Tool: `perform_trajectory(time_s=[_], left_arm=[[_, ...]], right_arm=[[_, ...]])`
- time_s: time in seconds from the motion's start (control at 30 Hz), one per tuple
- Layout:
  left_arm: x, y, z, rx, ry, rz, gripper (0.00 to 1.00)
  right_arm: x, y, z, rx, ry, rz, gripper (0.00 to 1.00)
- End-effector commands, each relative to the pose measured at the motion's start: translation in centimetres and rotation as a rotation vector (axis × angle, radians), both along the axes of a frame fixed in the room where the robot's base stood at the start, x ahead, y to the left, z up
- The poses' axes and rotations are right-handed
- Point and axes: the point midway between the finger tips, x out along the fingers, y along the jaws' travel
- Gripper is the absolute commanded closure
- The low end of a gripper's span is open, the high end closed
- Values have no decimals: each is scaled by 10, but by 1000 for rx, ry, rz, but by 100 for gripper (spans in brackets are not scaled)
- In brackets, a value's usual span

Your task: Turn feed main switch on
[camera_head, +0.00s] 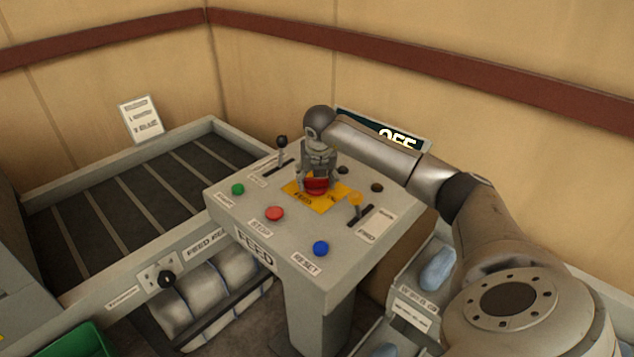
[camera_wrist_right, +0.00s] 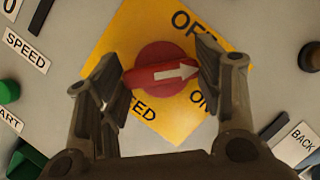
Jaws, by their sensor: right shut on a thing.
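The feed main switch is a red rotary knob (camera_head: 317,185) on a yellow plate (camera_head: 300,199) in the middle of the grey FEED console. My right gripper (camera_head: 316,179) reaches down over it from above. In the right wrist view its fingers (camera_wrist_right: 159,72) are shut on the red knob (camera_wrist_right: 155,80), one at each end of its raised bar. The white arrow on the knob points right, between the OFF and ON labels on the plate (camera_wrist_right: 140,40). The display (camera_head: 420,146) behind the console reads OFF, partly hidden by my right arm. My left gripper is not in view.
Green (camera_head: 237,189), red (camera_head: 275,213) and blue (camera_head: 320,248) push buttons sit on the console (camera_head: 245,215). A black-knobbed lever (camera_head: 281,145) and a yellow-knobbed lever (camera_head: 355,200) stand on either side of the switch. A slatted conveyor (camera_head: 110,195) lies left.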

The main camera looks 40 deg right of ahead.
Motion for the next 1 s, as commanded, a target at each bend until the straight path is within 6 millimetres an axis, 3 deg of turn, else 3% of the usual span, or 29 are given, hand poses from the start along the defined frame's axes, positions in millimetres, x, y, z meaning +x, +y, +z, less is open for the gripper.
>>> perform_trajectory(time_s=[0.6, 1.0], left_arm=[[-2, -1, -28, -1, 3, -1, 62], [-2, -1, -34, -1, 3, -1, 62]], right_arm=[[4, 1, 1, 0, -6, -572, 63], [5, 1, 2, 0, -6, -808, 63]])
